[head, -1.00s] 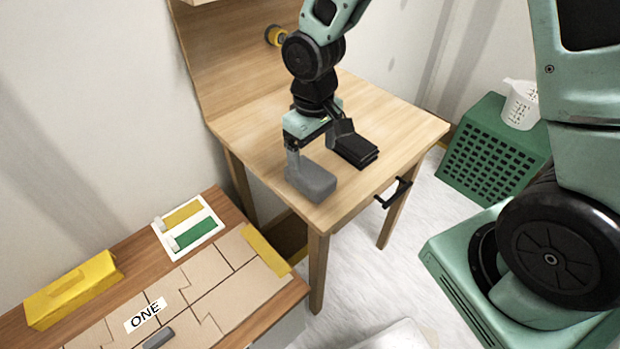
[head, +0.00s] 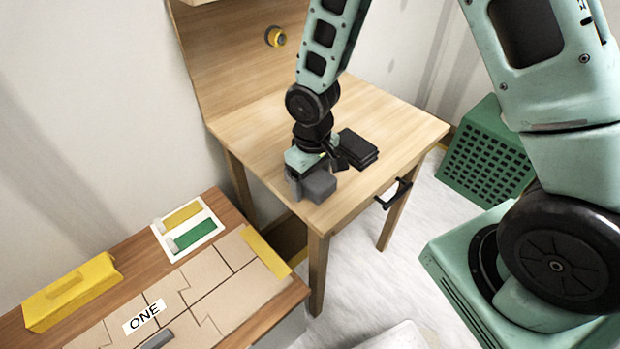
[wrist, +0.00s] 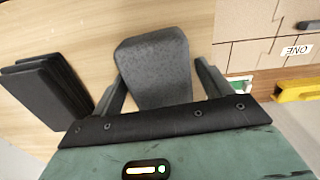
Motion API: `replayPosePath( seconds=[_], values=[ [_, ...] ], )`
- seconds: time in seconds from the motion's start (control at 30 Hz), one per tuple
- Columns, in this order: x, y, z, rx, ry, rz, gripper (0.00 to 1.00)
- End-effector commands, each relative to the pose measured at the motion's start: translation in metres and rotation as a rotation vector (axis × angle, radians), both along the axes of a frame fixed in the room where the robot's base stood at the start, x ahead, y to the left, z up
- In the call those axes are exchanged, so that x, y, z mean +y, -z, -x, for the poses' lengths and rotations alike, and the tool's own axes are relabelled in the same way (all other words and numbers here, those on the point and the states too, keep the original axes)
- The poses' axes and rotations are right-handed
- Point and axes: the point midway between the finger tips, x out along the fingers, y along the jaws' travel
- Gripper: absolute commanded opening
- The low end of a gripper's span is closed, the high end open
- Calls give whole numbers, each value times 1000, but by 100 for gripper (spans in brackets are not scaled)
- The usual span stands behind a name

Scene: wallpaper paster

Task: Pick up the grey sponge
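The grey sponge (head: 320,187) lies on the wooden table (head: 265,135) near its front corner. It also shows in the wrist view (wrist: 155,62), upper middle. My gripper (head: 310,176) is low over the table at the sponge. In the wrist view my gripper (wrist: 162,78) is open, with one finger on each side of the sponge. A gap shows between the sponge and the right finger; the left finger is close to it, and I cannot tell if it touches. The sponge's near end is hidden behind the gripper body.
A stack of black pads (head: 358,149) lies just right of my gripper on the table. A black handle (head: 393,193) sticks out at the table's front. A lower bench (head: 235,210) with a yellow case (head: 72,290) stands at left. A green crate (head: 487,160) is at right.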

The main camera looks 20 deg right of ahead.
Motion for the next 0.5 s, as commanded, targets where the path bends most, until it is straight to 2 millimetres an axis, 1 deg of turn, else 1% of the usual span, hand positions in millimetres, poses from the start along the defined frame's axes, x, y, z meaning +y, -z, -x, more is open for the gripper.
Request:
replayPosePath(
  seconds=[0.03,0.07,0.1,0.13,0.37,0.5],
  values=[
    [0,0,0,0,0,0,63],
    [0,0,0,0,0,0,55],
    [0,0,0,0,0,0,44],
    [0,0,0,0,0,0,38],
    [0,0,0,0,0,0,37],
    [0,-8,0,-1,2,0,37]
  ],
)
